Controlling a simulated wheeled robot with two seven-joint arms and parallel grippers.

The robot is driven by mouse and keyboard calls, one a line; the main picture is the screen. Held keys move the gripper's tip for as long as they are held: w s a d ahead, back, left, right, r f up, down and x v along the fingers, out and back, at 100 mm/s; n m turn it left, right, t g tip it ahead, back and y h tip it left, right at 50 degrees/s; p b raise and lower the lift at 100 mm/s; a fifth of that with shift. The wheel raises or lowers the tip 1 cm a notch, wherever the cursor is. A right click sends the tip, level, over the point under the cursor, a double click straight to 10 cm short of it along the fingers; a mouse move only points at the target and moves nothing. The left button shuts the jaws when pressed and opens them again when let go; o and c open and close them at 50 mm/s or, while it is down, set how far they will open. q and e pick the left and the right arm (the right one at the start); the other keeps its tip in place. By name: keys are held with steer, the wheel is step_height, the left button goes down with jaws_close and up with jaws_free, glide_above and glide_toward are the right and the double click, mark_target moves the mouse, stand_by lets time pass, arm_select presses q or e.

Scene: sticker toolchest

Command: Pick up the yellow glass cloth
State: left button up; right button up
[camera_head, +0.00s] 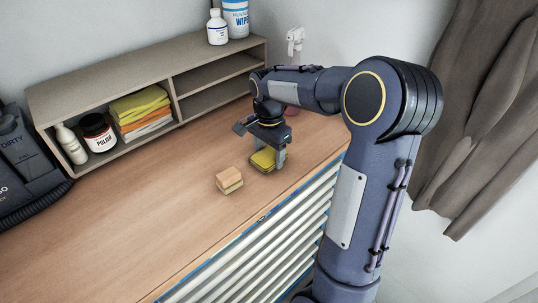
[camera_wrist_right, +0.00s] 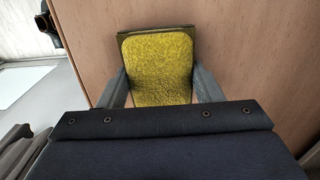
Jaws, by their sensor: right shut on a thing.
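The yellow glass cloth (camera_head: 262,160) is a small, flat, fuzzy-topped yellow pad with a dark olive edge, near the counter's right end. It fills the middle of the right wrist view (camera_wrist_right: 158,68). My right gripper (camera_head: 267,155) is over it, pointing down, with one finger on each side. The fingers (camera_wrist_right: 160,88) are shut on the cloth's two sides. The cloth appears to be at or close to the counter top; I cannot tell whether it is lifted. My left gripper is not in view.
A two-tone sponge block (camera_head: 229,180) sits just left of the gripper on the wooden counter (camera_head: 150,220). A shelf unit (camera_head: 70,95) behind holds a white bottle (camera_head: 71,144), a polish jar (camera_head: 98,133) and folded cloths (camera_head: 141,108). The counter's front left is clear.

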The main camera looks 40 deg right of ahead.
mark_target(269, 153)
steer(key=shift+r, duration=0.4)
step_height(269, 153, up, 2)
steer(key=shift+r, duration=0.1)
steer(key=s+r+b, duration=0.3)
steer(key=s+r, duration=0.7)
steer(key=s, duration=0.4)
steer(key=shift+d+b, duration=0.25)
steer(key=shift+b, duration=0.05)
steer(key=shift+o, duration=1.2)
steer(key=shift+c, duration=0.9)
steer(key=shift+s, duration=0.1)
